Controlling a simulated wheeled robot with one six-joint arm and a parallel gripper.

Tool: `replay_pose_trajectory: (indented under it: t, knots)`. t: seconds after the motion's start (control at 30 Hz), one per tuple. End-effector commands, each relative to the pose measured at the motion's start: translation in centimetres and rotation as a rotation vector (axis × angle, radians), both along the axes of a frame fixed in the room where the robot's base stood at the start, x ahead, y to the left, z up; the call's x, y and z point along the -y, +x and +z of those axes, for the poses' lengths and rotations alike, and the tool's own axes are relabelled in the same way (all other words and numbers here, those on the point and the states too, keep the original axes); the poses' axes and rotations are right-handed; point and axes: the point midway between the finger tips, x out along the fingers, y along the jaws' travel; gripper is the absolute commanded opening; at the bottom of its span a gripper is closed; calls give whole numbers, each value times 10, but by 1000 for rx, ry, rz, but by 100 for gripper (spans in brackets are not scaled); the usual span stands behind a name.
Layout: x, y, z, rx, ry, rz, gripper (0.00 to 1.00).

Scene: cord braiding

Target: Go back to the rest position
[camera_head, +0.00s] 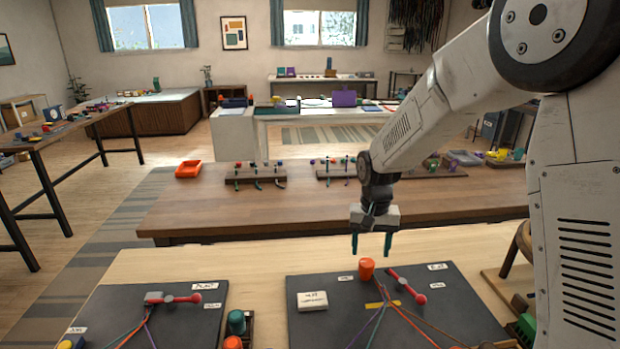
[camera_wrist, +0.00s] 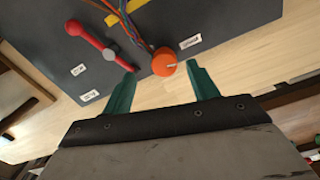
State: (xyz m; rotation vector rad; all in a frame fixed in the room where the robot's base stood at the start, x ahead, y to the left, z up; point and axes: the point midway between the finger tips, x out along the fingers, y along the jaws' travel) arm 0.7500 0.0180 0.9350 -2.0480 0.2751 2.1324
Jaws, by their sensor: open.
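My gripper (camera_head: 371,243) hangs above the far edge of the right dark board (camera_head: 465,318), fingers pointing down, open and empty. In the wrist view its two green fingers (camera_wrist: 162,88) are spread apart. An orange cylinder (camera_head: 366,268) stands near the board's far edge, close to the gripper; in the wrist view the orange cylinder (camera_wrist: 164,62) appears beyond and between the fingertips, with no visible contact. A red-ended lever (camera_head: 407,286) lies on the board beside it, and coloured cords (camera_head: 385,310) run towards the front.
A left dark board (camera_head: 210,318) holds another red lever (camera_head: 182,298) and cords. A green-topped spool (camera_head: 236,322) stands between the boards. Behind is a brown table (camera_head: 300,212) with peg racks (camera_head: 255,179) and an orange tray (camera_head: 188,169).

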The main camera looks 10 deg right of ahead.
Motion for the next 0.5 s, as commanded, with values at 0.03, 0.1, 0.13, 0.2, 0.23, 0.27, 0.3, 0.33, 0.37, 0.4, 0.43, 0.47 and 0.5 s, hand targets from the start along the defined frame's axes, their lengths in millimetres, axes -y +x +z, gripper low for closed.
replay_pose_trajectory:
  t: [0.03, 0.1, 0.13, 0.2, 0.23, 0.27, 0.3, 0.33, 0.37, 0.4, 0.43, 0.47, 0.5]
  knots:
    - [1, -14, -6, -40, -2, 23, 59]
    - [4, -39, 2, -84, -3, 64, 59]
    - [6, -49, 8, -95, -2, 80, 59]
    - [10, -71, 23, -113, 1, 111, 59]
    - [11, -81, 30, -117, 2, 123, 59]
    - [13, -90, 37, -122, 3, 135, 59]
    - [15, -103, 46, -126, 4, 148, 59]
    - [17, -113, 54, -127, 6, 160, 59]
    - [19, -123, 60, -128, 8, 169, 59]
    - [21, -137, 70, -128, 10, 184, 59]
    - [23, -148, 77, -126, 10, 193, 59]
    - [25, -158, 83, -124, 12, 202, 59]
    - [27, -172, 92, -119, 14, 213, 59]
